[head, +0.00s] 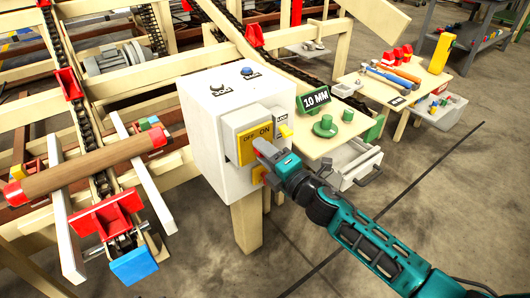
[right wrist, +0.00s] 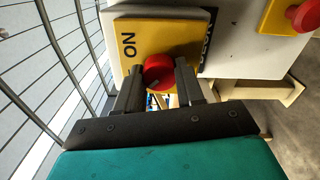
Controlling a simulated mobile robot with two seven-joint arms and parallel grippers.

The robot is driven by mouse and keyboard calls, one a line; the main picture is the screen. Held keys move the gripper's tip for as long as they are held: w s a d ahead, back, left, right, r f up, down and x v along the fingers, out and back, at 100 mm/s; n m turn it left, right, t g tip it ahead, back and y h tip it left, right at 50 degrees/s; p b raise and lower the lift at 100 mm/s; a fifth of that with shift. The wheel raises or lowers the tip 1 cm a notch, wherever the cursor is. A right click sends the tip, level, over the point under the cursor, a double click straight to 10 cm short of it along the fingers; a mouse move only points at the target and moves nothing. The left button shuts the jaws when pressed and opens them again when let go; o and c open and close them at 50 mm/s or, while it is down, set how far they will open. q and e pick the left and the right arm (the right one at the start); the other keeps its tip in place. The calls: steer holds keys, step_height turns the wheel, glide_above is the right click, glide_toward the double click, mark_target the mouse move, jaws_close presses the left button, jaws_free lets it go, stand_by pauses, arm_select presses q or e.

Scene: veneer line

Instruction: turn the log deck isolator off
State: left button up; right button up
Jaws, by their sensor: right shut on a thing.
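The log deck isolator is a yellow plate (head: 246,146) marked OFF and ON on the front of a white control box (head: 222,165). In the right wrist view the plate (right wrist: 158,35) shows the word ON, and a red round knob (right wrist: 158,71) with a pale line stands on it. My right gripper (head: 265,160) is at the isolator in the head view. In the right wrist view its two dark fingers (right wrist: 159,80) are closed on the sides of the knob. The gripper hides the knob's surroundings in the head view. My left gripper is not in view.
A red button (right wrist: 304,15) sits on yellow beside the isolator. A log (head: 88,172) lies on the deck at left. Open floor (head: 440,190) is at right.

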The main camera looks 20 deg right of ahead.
steer(key=o, duration=1)
steer(key=shift+o, duration=0.2)
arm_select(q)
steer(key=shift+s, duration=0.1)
arm_select(e)
steer(key=v, duration=1.3)
arm_select(q)
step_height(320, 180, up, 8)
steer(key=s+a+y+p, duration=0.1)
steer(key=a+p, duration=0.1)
steer(key=p, duration=1)
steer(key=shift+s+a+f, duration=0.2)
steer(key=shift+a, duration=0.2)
arm_select(e)
steer(key=s+a+f+m+g+h, duration=0.1)
steer(key=s+f+m+g+h, duration=0.1)
steer(key=s+m, duration=0.4)
steer(key=s+a+f+m+g+h, duration=0.1)
steer(key=s+m, duration=0.5)
steer(key=m, duration=0.9)
step_height(320, 180, down, 2)
steer(key=g+h, duration=0.1)
steer(key=g, duration=0.2)
steer(key=shift+a+m, duration=0.2)
steer(key=shift+m, duration=0.2)
